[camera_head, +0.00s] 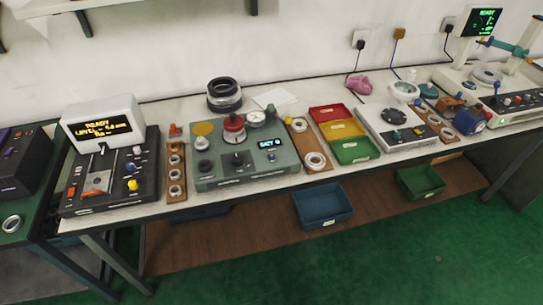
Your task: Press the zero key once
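No key can be read as the zero key at this size. A black console (75,200) with a white display box (103,112) lit in amber, first line "READY", stands at the left of the bench; it has yellow, blue and orange controls. A grey-green instrument (246,180) stands in the middle, with a small blue-lit display (270,143), dark knobs and a red-topped part (233,122). A white instrument (385,118) with a dark round plate stands right of it. A machine with a green-lit screen (486,20) is at the far right. Neither gripper is in view.
Red, yellow and green trays (354,151) and wooden ring holders (175,172) stand between the instruments on the white bench (130,214). Black rings (224,92) are stacked at the back. A blue bin (322,207) and a green bin (420,183) sit below. Green floor lies in front.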

